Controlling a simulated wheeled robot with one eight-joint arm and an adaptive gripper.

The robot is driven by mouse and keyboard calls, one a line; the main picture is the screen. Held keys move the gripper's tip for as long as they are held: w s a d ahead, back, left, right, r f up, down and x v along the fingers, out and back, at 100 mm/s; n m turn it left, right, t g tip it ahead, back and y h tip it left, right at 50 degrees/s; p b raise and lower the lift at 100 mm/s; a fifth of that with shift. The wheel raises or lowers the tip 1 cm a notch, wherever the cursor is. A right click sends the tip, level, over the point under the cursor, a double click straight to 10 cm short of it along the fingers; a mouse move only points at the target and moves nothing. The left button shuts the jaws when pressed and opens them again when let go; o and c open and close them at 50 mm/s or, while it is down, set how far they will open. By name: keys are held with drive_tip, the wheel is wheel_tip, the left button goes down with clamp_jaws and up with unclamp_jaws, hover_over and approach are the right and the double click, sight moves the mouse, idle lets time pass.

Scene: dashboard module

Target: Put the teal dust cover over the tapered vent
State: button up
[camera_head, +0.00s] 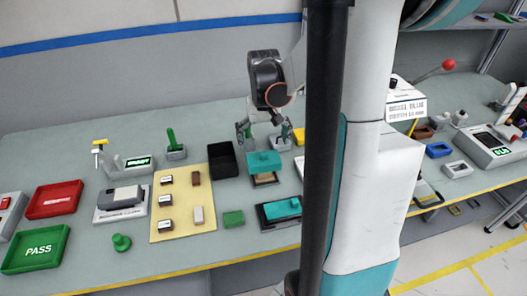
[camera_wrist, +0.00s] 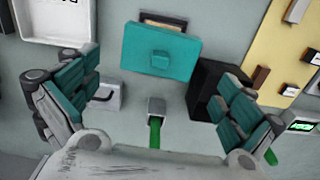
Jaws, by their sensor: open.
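The teal dust cover (camera_head: 264,159) is a flat rectangular piece with a small block-shaped knob on top. It sits over or against a tan and dark framed base (camera_head: 265,180), whose near edge shows; the wrist view shows the cover (camera_wrist: 160,52) overlapping that base (camera_wrist: 163,22). I cannot tell whether it rests level or how it is seated. I cannot pick out the tapered vent for certain; it may be under the cover. My gripper (camera_head: 265,132) is open and empty, just behind and above the cover. In the wrist view the cover lies beyond the spread fingers, apart from them.
A black open box (camera_head: 222,159) stands left of the cover. A dark tray with a teal piece (camera_head: 282,209) lies in front. A grey block with a handle (camera_wrist: 107,96) and a grey socket with a green stem (camera_wrist: 156,108) are near the gripper. My column hides part of the table.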

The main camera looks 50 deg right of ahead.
sight(263, 153)
drive_tip(key=shift+r, duration=2.7)
